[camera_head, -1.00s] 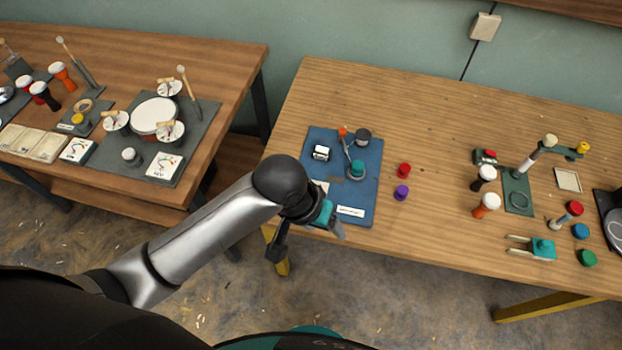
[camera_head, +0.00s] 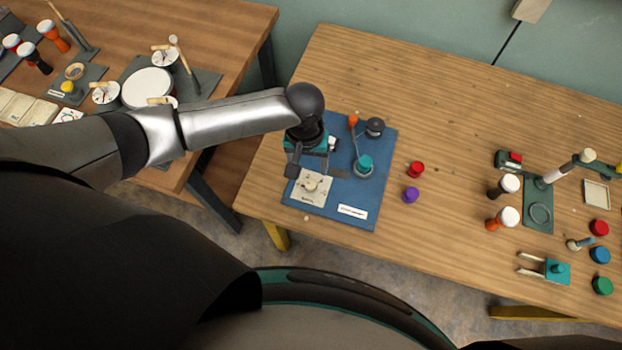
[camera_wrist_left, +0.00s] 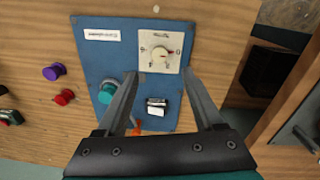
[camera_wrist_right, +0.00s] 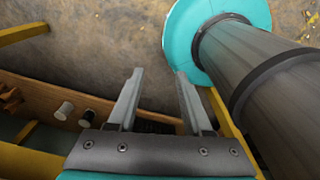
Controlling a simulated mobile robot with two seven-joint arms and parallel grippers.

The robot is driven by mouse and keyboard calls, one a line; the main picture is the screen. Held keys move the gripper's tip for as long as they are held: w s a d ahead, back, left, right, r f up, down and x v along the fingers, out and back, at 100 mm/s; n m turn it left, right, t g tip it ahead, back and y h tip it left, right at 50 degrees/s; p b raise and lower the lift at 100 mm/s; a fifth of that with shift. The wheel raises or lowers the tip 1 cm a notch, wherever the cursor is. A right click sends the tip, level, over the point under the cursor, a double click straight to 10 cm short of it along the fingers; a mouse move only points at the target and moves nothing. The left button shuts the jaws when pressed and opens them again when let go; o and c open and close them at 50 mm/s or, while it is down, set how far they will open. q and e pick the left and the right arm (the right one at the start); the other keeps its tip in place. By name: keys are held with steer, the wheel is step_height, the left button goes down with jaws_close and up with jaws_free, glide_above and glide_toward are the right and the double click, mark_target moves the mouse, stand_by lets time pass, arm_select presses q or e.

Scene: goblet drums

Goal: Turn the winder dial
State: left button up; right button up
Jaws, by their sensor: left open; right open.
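The winder dial (camera_head: 310,186) is a small pale knob on a square cream plate with markings. It sits at the front left of a blue board (camera_head: 340,190) on the right-hand table. In the left wrist view the dial (camera_wrist_left: 160,53) shows at upper middle, with a small red mark on its plate. My left gripper (camera_head: 292,168) is open and empty above the board, close to the dial plate. In its wrist view the two fingertips (camera_wrist_left: 160,73) point toward the dial from either side, apart from it. My right gripper (camera_wrist_right: 159,75) is open and empty over the floor.
Goblet drums (camera_head: 508,184) stand farther right. Table is clear between.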

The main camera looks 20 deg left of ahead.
mark_target(311, 184)
arm_select(q)
step_height(311, 184, down, 9)
steer(key=shift+w+d+r+b, duration=0.1)
steer(key=shift+d+b, duration=0.05)
steer(key=shift+b, duration=0.85)
steer(key=shift+f, duration=0.4)
arm_select(e)
steer(key=shift+w+a+f, duration=0.1)
steer(key=shift+w+f, duration=0.9)
steer(key=shift+f, duration=0.2)
arm_select(q)
steer(key=shift+c, duration=0.3)
arm_select(e)
steer(key=shift+s, duration=0.15)
arm_select(q)
jaws_close()
